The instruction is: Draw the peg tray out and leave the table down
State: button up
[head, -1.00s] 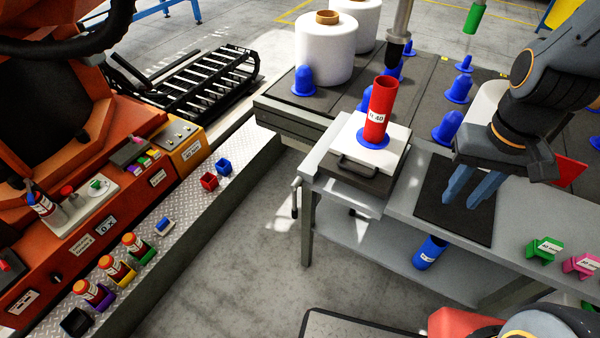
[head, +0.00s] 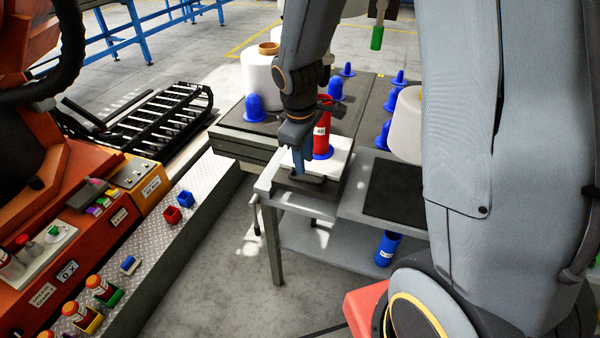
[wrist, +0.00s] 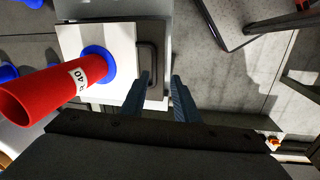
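The peg tray (head: 335,149) is a flat white-topped block with a dark bar handle (head: 306,181) on its front. It lies on the left end of the grey table (head: 350,207). A blue peg base on it carries an upright red tube marked 40 (head: 322,135). In the wrist view the white tray top (wrist: 75,40), the handle (wrist: 147,75) and the red tube (wrist: 45,92) show left of centre. My gripper (wrist: 160,77) is open and empty, its fingers apart. One fingertip is close to the handle; whether they touch I cannot tell. The head view shows my gripper (head: 304,180) over the tray's front.
A dark platform (head: 236,145) with blue pegs and white yarn bobbins (head: 262,85) stands behind the tray. A blue tube (head: 387,248) lies on the lower shelf. A thin lever (head: 256,215) hangs at the table's left end. The floor in front is clear.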

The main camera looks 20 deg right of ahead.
aim_at(302, 179)
jog(key=shift+n, duration=0.7)
jog(key=shift+w+d+f, duration=0.1)
jog(key=shift+w+f, duration=0.45)
jog(key=shift+f, duration=0.9)
jog(key=shift+w+f, duration=0.55)
jog(key=shift+f, duration=0.9)
jog(key=shift+w+d+f, duration=0.1)
jog(key=shift+w+f, duration=0.45)
jog(key=shift+f, duration=0.9)
grip_shut()
